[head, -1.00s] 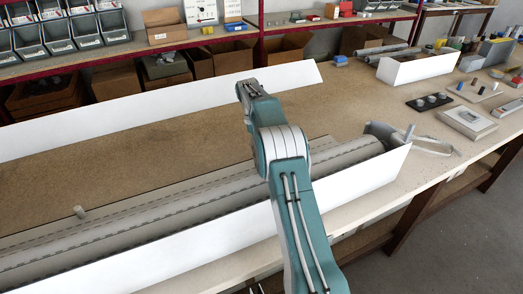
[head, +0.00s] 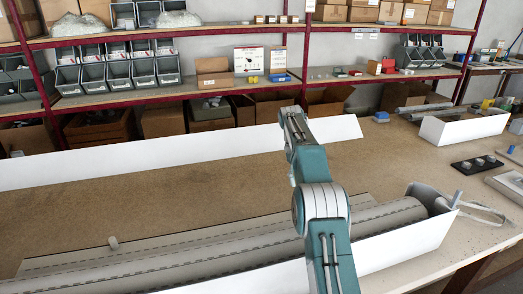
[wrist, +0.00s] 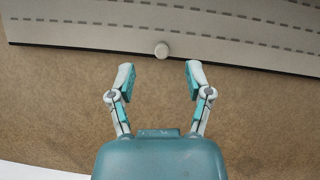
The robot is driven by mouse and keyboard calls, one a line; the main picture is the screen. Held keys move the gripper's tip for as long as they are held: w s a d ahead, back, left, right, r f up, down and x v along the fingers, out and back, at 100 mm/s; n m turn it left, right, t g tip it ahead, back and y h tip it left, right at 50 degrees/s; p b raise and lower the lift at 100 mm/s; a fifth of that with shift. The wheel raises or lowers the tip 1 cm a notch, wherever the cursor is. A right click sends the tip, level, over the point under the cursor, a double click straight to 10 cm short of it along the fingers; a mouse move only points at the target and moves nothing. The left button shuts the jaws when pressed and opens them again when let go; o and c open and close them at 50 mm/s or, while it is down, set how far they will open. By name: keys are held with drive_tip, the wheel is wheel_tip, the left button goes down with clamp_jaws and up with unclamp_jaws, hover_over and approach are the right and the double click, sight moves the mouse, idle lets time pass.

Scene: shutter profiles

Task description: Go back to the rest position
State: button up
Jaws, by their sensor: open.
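My gripper (wrist: 159,75) shows in the wrist view, with its two fingers spread apart and nothing between them. Just beyond the fingertips is a small pale round knob (wrist: 162,50) at the edge of a grey slatted shutter profile (wrist: 235,30). In the head view my teal and white arm (head: 322,200) reaches over the bench and the long profile (head: 240,240). My gripper cannot be made out there. A small pale peg (head: 113,243) stands at the profile's far edge, left of my arm; I cannot tell whether it is the same knob.
White long panels stand along the bench: one at the back (head: 180,150) and one in front (head: 400,245). A shelf rack with grey bins (head: 118,75) and cardboard boxes is behind. A white box (head: 462,127) and a black plate (head: 476,164) lie at right. The brown bench middle (head: 130,205) is clear.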

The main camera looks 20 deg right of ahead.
drive_tip(key=s+a+r+t, duration=0.5)
drive_tip(key=s+a+r, duration=0.5)
drive_tip(key=s+r, duration=0.55)
drive_tip(key=s+a+f+m+t, duration=0.1)
drive_tip(key=s+a+f+t, duration=0.1)
drive_tip(key=s, duration=0.8)
drive_tip(key=s+a+f+t, duration=0.3)
drive_tip(key=s+a+f, duration=0.1)
drive_tip(key=s, duration=0.7)
drive_tip(key=shift+s+a+f+m+y, duration=0.2)
drive_tip(key=shift+a+f+m+y, duration=0.2)
drive_tip(key=shift+f, duration=0.2)
drive_tip(key=shift+c, duration=0.6)
drive_tip(key=shift+d, duration=0.15)
